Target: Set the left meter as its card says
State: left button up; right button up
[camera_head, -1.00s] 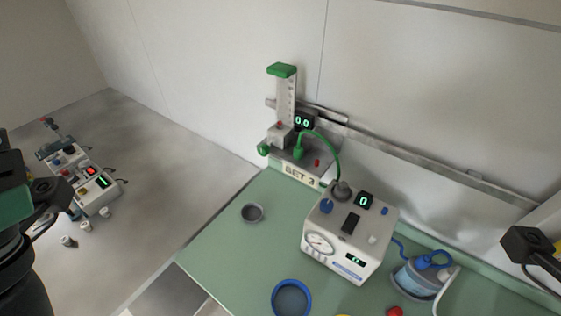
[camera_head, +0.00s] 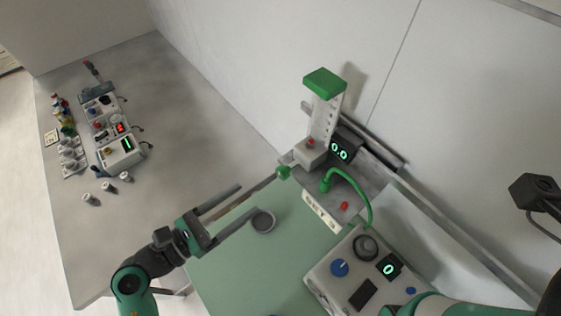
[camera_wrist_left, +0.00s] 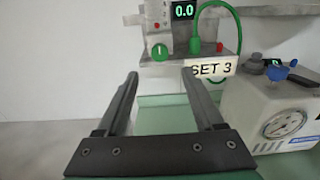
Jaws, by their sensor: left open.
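The left meter (camera_head: 323,118) is an upright clear tube with a green cap, on a rail at the wall. Its display (camera_head: 341,149) reads 0.0. A green knob (camera_head: 283,172) sits at its lower left, and it also shows in the left wrist view (camera_wrist_left: 159,52). The card (camera_head: 322,210) below it reads "SET 3" in the left wrist view (camera_wrist_left: 211,68). My left gripper (camera_head: 249,198) is open and empty, in front of the meter and apart from the knob. In the left wrist view its fingers (camera_wrist_left: 160,78) point toward the knob. My right gripper is not seen.
A white machine (camera_head: 345,275) with a dial and a display reading 0 stands right of the card. Other devices and small bottles stand on the grey counter (camera_head: 170,120) at left.

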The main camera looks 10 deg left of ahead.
aim_at(279, 174)
pick_arm(q)
jog(key=b+x, duration=0.1)
jog(key=x, duration=1.1)
jog(key=shift+r, duration=0.1)
jog(key=shift+c, duration=0.2)
grip_shut()
